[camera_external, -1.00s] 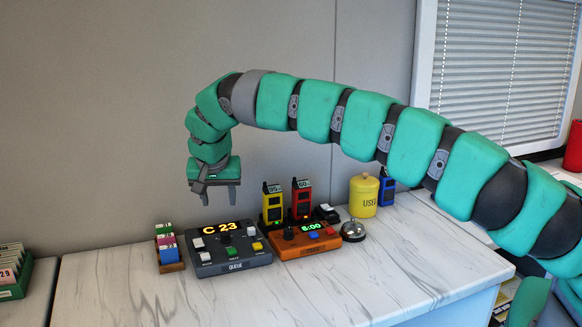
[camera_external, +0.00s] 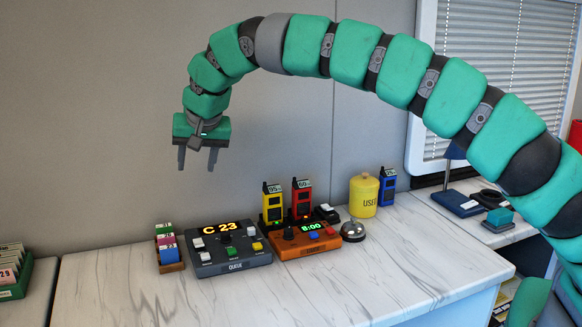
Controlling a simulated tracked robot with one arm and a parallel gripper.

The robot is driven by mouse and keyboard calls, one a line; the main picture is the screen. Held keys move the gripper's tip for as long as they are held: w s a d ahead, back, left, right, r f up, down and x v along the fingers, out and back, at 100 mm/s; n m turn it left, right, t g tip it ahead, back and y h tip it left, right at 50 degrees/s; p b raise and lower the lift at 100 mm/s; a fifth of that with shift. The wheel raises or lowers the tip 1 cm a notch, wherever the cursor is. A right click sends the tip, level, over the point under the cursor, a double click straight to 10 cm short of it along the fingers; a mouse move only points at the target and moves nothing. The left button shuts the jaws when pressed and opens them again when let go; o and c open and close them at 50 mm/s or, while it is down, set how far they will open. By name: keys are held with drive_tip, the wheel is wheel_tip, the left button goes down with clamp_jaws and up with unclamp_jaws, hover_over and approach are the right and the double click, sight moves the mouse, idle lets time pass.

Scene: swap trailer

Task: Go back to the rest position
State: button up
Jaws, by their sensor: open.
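My gripper (camera_external: 197,160) hangs at the left end of my green arm, pointing down with its two dark fingers apart. Nothing is between the fingers. It is in the air in front of the grey wall, well above the counter, over the gap between the small card rack (camera_external: 170,252) and the grey queue console (camera_external: 231,249). The console display reads C 23. The arm arches up and across to the right side of the picture.
The marble counter (camera_external: 400,262) holds an orange console (camera_external: 305,240) reading 8:00, yellow (camera_external: 272,203) and red (camera_external: 302,200) radios, a bell (camera_external: 353,231), a yellow canister (camera_external: 363,194) and a blue radio (camera_external: 387,187). A green card box (camera_external: 14,272) is at far left.

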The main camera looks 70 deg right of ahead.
drive_tip(key=s+a+r+n+t+y, duration=0.1)
drive_tip(key=s+a+r+n+t, duration=0.15)
drive_tip(key=r, duration=0.75)
drive_tip(key=s+a+r+n+t+y, duration=0.1)
drive_tip(key=s+a+r+n, duration=0.2)
drive_tip(key=r, duration=0.6)
drive_tip(key=s+a+r+n+t+y, duration=0.1)
drive_tip(key=s+a+r+t, duration=0.2)
drive_tip(key=r, duration=0.7)
drive_tip(key=s+a+r+n+t, duration=0.1)
drive_tip(key=s+r+n+t, duration=0.1)
drive_tip(key=s+r, duration=0.7)
drive_tip(key=s+a+r+n+t, duration=0.1)
drive_tip(key=s+r+n+t, duration=0.1)
drive_tip(key=s+r, duration=0.6)
drive_tip(key=s, duration=0.5)
drive_tip(key=shift+s+a+r+h, duration=0.15)
drive_tip(key=shift+s+r+h, duration=0.15)
drive_tip(key=shift+s+r, duration=0.05)
drive_tip(key=shift+f+t+b, duration=0.15)
drive_tip(key=shift+t+b, duration=0.1)
drive_tip(key=shift+b, duration=0.1)
wheel_tip(320, 180, down, 19)
drive_tip(key=b, duration=1.8)
drive_tip(key=shift+r+b, duration=0.2)
drive_tip(key=shift+b, duration=0.15)
